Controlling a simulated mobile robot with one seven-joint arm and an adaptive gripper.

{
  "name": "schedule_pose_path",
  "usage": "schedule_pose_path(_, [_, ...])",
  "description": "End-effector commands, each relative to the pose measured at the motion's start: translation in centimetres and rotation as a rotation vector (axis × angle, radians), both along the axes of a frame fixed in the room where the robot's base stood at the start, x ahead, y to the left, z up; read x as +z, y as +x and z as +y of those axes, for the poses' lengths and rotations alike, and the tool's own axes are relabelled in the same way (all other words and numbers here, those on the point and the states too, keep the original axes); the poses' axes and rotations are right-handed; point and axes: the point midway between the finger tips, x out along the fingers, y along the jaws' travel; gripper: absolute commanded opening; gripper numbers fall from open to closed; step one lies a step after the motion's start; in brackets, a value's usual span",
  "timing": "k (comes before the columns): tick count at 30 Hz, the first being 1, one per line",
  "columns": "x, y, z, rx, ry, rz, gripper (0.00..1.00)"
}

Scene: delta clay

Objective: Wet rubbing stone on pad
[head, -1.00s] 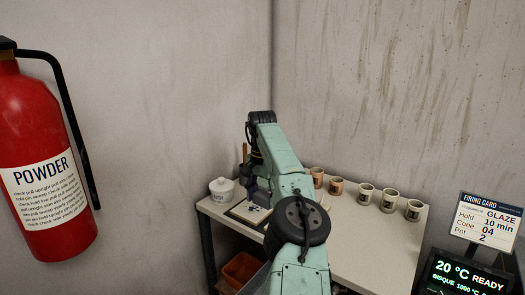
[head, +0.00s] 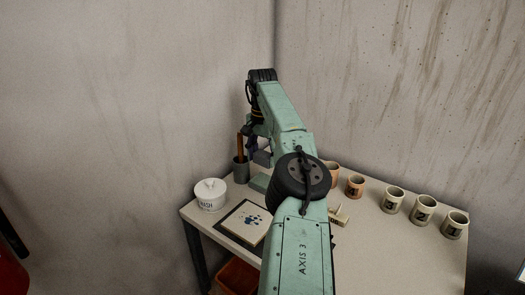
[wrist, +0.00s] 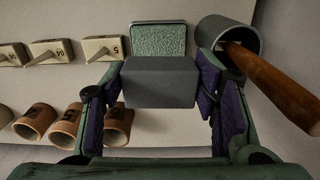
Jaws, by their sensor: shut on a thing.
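My gripper (wrist: 160,88) is shut on a plain grey block, the rubbing stone (wrist: 160,82), held between its two purple-faced fingers. The pad (wrist: 158,38) is a speckled green rectangle in a dark rim, just beyond the stone in the wrist view. The stone covers its near edge there, and I cannot tell whether they touch. In the head view the pad (head: 259,183) lies on the table below my gripper (head: 262,153), and the stone shows as a small grey block above it.
A grey cup (head: 240,170) with a wooden handle (wrist: 275,80) stands close right of the pad in the wrist view. Numbered handled tiles (wrist: 104,48) lie nearby. Walls close the corner behind.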

Motion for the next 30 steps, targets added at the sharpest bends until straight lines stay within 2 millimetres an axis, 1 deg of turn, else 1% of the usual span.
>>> schedule_pose_path(9, [-3.3,-0.1,0.0,0.0,0.0,0.002,0.32])
schedule_pose_path(15, [-4.8,0.0,0.0,0.0,0.001,0.0,0.32])
schedule_pose_path(21, [-5.5,0.0,0.0,-0.001,0.001,0.0,0.32])
schedule_pose_path(30, [-5.5,0.0,0.0,-0.001,0.001,0.0,0.32])
